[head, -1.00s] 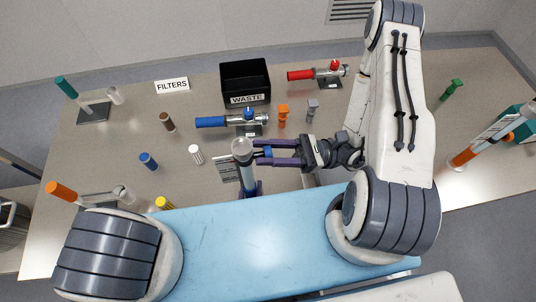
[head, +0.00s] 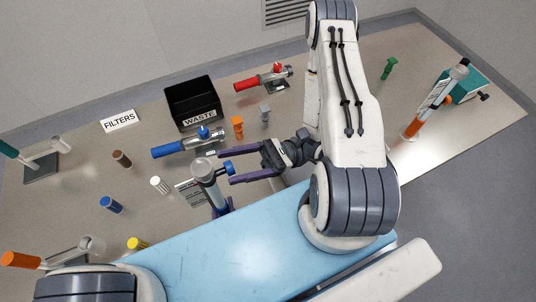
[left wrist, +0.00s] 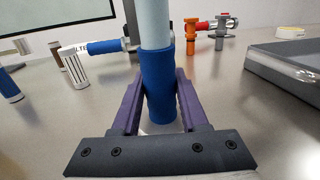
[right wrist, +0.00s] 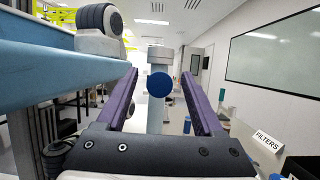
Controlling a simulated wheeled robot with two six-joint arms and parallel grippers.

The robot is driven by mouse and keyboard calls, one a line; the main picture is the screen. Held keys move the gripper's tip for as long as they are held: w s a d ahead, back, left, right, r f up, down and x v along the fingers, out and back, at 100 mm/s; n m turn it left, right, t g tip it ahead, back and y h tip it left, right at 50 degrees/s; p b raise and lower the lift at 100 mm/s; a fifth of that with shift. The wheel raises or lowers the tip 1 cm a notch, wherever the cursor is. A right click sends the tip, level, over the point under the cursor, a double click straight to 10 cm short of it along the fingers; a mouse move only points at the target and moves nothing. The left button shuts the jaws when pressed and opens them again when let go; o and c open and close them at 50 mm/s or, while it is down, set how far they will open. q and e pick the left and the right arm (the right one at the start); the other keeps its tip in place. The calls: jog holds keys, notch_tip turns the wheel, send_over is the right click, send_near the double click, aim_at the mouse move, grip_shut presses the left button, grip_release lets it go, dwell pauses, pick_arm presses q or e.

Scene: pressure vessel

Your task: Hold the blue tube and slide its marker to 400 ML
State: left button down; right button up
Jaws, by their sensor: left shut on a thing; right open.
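The blue tube (head: 211,185) stands roughly upright in front of me, with a grey top and a pale body. Its blue lower end (left wrist: 160,85) is between the purple fingers of my left gripper (left wrist: 161,92), which is shut on it. In the head view the left gripper (head: 222,207) is mostly hidden. The blue marker (head: 228,167) sticks out near the tube's top; its round end (right wrist: 159,84) faces the right wrist camera. My right gripper (head: 238,172) is open, its fingers on either side of the marker with gaps. The scale and the marker's reading are not legible.
A black waste box (head: 191,100) and a blue-handled metal valve (head: 190,143) lie behind the tube. Several small coloured filters stand to the left.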

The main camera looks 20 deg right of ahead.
jog(key=v, duration=1)
jog(key=shift+d, duration=0.2)
pick_arm(q)
jog(key=shift+c, duration=1.7)
grip_release()
jog(key=shift+s, duration=0.15)
